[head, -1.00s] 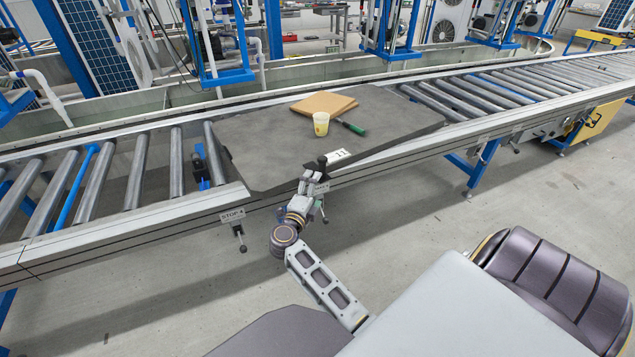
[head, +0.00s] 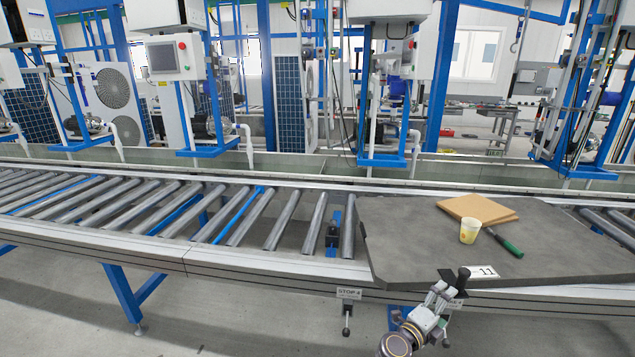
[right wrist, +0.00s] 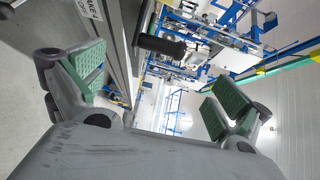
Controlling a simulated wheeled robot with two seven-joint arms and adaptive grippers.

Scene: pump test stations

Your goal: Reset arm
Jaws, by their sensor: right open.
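My right arm comes up from the bottom of the head view. My left gripper is not in view.
A brown flat piece (head: 478,208), a yellow cup (head: 469,230) and a green-handled tool (head: 503,243) lie on the board. Rollers (head: 280,220) run to the left. Pump stations stand behind the conveyor. A black knob (right wrist: 160,45) is near my right fingers.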

